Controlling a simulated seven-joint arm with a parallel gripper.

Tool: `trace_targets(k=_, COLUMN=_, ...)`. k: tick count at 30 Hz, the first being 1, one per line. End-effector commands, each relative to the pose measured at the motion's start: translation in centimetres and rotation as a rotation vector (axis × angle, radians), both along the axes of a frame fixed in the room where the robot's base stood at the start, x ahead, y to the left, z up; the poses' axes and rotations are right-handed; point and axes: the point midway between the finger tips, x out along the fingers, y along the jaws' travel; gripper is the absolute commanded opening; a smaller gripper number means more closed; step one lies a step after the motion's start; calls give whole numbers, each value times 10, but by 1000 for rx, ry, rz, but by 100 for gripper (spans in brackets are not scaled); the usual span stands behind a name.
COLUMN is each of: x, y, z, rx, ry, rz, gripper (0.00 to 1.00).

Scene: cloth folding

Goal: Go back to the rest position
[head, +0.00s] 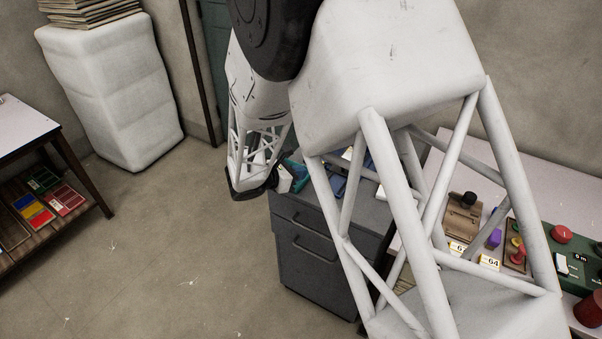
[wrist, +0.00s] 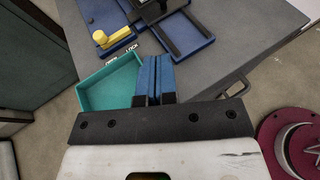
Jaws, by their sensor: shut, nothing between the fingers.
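In the wrist view my gripper (wrist: 155,64) points over the grey cabinet, its two blue fingers side by side and closed with nothing held between them. A teal open tray (wrist: 105,92) lies just left of the fingers, with its inside empty where it shows. In the head view my arm crosses the middle and right of the picture. The dark end of my forearm hangs beside the left edge of the grey cabinet (head: 325,265), and my fingers cannot be made out there. No cloth can be made out in either view.
A blue latch board with a yellow handle (wrist: 116,37) lies on the cabinet. A dark red object (wrist: 288,140) shows at the lower right of the wrist view. A bench with a green control panel (head: 570,248) stands at right; open floor (head: 180,255) lies at left.

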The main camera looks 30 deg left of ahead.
Motion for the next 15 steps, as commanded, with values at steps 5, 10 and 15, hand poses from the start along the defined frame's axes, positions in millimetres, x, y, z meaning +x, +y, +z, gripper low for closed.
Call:
trace_targets(k=5, x=0, y=0, z=0, rx=0, ry=0, rz=0, gripper=0)
trace_targets(k=10, x=0, y=0, z=0, rx=1, ry=0, rz=0, gripper=0)
trace_targets(k=15, x=4, y=-8, z=6, rx=15, ry=1, rz=-20, gripper=0)
